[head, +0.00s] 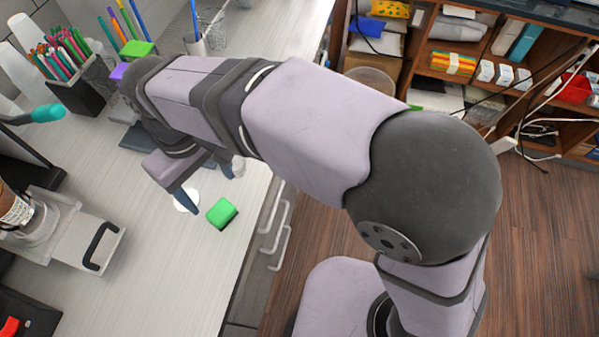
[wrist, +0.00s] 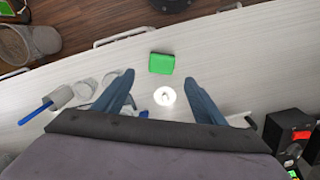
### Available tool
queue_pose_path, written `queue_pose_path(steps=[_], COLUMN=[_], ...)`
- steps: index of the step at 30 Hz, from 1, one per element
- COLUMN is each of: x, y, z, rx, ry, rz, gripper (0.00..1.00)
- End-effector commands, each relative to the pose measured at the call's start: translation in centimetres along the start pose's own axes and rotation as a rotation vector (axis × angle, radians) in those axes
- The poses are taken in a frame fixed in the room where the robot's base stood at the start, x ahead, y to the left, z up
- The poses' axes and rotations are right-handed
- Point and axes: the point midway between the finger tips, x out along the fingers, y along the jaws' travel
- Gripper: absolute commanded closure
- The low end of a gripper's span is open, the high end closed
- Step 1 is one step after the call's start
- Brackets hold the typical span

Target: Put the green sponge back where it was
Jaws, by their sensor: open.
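The green sponge (head: 222,213) lies on the light counter (head: 178,270) close to its front edge. My gripper (head: 207,189) is open and empty above the counter, up and to the left of the sponge in the head view. In the wrist view the sponge (wrist: 161,63) lies beyond the fingertips, near the middle. My open fingers (wrist: 158,80) point toward it without touching it. A small white round item (wrist: 165,97) lies on the counter between the fingers; in the head view it is partly hidden behind a finger (head: 186,201). Another green block (head: 136,48) sits at the back beside a purple one (head: 119,71).
A machine with a black handle (head: 100,246) stands on the left of the counter. A black holder full of pens (head: 84,97) stands at the back left. Cups with straws (head: 195,44) stand behind my arm. Counter around the sponge is clear, with the edge and drawer handles (head: 280,215) close by.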

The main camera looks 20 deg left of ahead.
Motion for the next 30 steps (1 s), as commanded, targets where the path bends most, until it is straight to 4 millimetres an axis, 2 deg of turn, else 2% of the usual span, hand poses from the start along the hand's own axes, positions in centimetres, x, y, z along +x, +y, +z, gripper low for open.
queue_pose_path(steps=[5, 8, 11, 12, 15, 18, 21, 24, 27, 30], x=[0.7, 1.4, 2.5, 2.9, 4.1, 5.4, 6.6, 7.7, 8.6, 9.2], y=[4.3, 8.6, 13.3, 15.1, 18.9, 21.5, 22.9, 23.3, 23.2, 22.8], z=[1.4, 3.5, 6.7, 8.4, 12.9, 17.8, 22.6, 26.6, 29.6, 31.5], rx=[0.101, 0.210, 0.347, 0.406, 0.556, 0.704, 0.843, 0.964, 1.057, 1.121], ry=[-0.001, -0.002, -0.001, -0.002, -0.001, -0.001, -0.001, 0.000, 0.000, 0.000], rz=[0.001, 0.001, 0.000, 0.000, 0.000, 0.000, 0.000, 0.001, 0.001, 0.001], gripper=[0.35, 0.35, 0.35, 0.35, 0.35, 0.35, 0.35, 0.35, 0.35, 0.35])
